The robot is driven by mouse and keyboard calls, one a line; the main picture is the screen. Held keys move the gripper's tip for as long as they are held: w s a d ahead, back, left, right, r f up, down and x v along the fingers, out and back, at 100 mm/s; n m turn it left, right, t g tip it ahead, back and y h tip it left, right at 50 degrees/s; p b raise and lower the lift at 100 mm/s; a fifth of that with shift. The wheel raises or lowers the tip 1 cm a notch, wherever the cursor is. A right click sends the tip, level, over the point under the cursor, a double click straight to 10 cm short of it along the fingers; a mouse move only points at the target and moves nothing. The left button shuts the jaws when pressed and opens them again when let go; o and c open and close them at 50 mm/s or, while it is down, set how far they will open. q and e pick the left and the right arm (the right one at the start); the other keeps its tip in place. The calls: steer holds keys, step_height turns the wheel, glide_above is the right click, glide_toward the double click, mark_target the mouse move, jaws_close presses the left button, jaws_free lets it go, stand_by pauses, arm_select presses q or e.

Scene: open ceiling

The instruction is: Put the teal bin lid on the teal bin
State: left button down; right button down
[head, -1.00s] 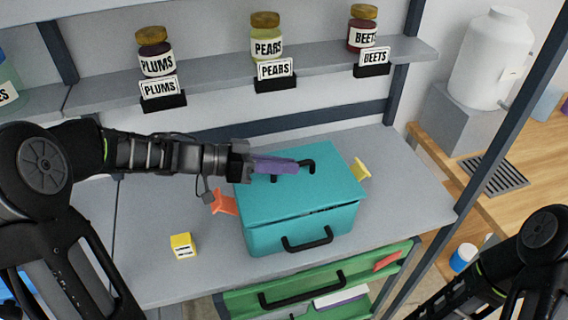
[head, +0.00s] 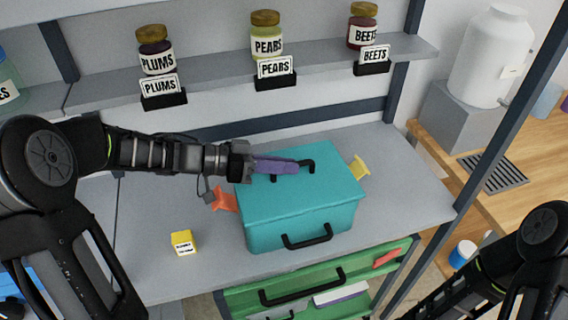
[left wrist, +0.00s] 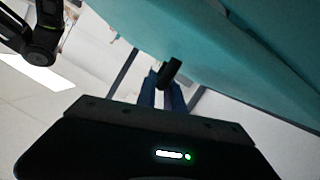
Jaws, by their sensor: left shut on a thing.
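The teal bin (head: 270,232) stands on the grey worktop with a black handle on its front. The teal bin lid (head: 325,195) lies over the bin's top, and I see no clear gap along the front edge. My left gripper (head: 290,167) comes in from the left above the lid and is shut on the lid's black handle. In the left wrist view the fingers (left wrist: 168,92) close around the dark handle (left wrist: 170,72) beside the teal lid (left wrist: 215,45). My right arm shows at the lower right, but its gripper is out of view.
An orange piece (head: 224,200) and a yellow piece (head: 359,167) stick out beside the bin. A small yellow box (head: 183,243) stands on the worktop at left. A green drawer (head: 330,292) sits open below. Labelled jars (head: 266,35) line the shelf behind.

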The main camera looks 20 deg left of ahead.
arm_select(q)
steer(key=shift+f+p, duration=0.2)
steer(key=shift+p, duration=0.15)
stand_by(0.5)
steer(key=c, duration=1.4)
jaws_free()
steer(key=shift+o, duration=0.2)
steer(key=shift+b+v, duration=0.35)
steer(key=shift+v, duration=3.6)
steer(key=shift+d, duration=0.1)
